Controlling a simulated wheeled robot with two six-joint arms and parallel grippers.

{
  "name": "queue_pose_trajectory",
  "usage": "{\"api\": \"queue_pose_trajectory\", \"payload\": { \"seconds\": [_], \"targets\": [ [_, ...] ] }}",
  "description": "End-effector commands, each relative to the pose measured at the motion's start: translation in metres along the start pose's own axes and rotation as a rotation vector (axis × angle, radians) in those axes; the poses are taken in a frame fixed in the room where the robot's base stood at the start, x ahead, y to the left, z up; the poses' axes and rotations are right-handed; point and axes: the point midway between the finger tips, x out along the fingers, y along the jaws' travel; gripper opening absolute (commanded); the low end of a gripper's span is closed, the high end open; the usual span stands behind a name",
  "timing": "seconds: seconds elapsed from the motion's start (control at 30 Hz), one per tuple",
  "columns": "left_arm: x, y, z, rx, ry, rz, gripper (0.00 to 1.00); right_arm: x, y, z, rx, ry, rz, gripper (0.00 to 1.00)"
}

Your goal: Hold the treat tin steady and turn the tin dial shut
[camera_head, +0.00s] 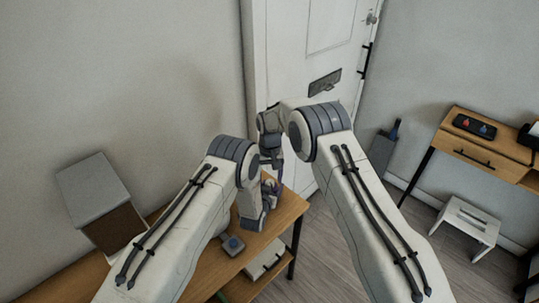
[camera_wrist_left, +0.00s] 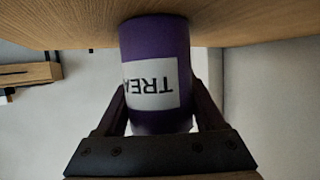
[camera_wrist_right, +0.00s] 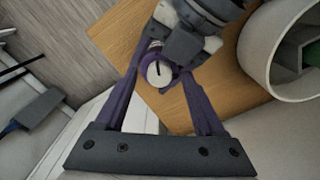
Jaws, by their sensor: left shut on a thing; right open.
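The treat tin is a purple cylinder with a white label. It fills the middle of the left wrist view (camera_wrist_left: 155,35), its lettering upside down, against the wooden table. In the head view the tin (camera_head: 271,186) is small and partly covered by my grippers. My left gripper (camera_wrist_left: 160,92) is shut on the tin's sides. The tin dial (camera_wrist_right: 159,75), a pale round disc with a dark line, faces the right wrist camera. My right gripper (camera_wrist_right: 160,82) is open, with a finger on either side of the dial in that view. I cannot tell whether they touch it.
The wooden table (camera_head: 284,222) also carries a small grey box with a blue button (camera_head: 233,244) and a grey-shaded lamp (camera_head: 92,190). A white round vessel (camera_wrist_right: 248,55) shows in the right wrist view. A white door (camera_head: 290,60) stands behind; a stool (camera_head: 468,222) is at right.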

Motion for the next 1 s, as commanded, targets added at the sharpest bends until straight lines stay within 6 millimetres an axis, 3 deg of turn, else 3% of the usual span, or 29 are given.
{"api": "queue_pose_trajectory", "payload": {
  "seconds": [0.03,0.2,0.5,0.7,1.0],
  "targets": [
    [0.0,0.0,0.0,0.0,0.0,0.0,0.07,-0.015,0.0,-0.003,-0.002,0.01,-0.002,0.71],
    [0.0,0.0,0.0,0.0,0.0,0.0,0.07,-0.049,0.0,-0.002,-0.004,0.009,-0.001,0.71],
    [0.0,0.0,0.0,0.0,0.0,0.0,0.07,-0.096,0.0,-0.002,-0.005,0.007,0.0,0.71],
    [0.0,0.0,0.0,0.0,0.0,0.0,0.07,-0.109,0.0,-0.001,-0.006,0.006,0.0,0.71],
    [0.0,0.0,0.0,0.0,0.0,0.0,0.07,-0.11,0.0,-0.001,-0.006,0.005,0.0,0.71]
  ]
}}
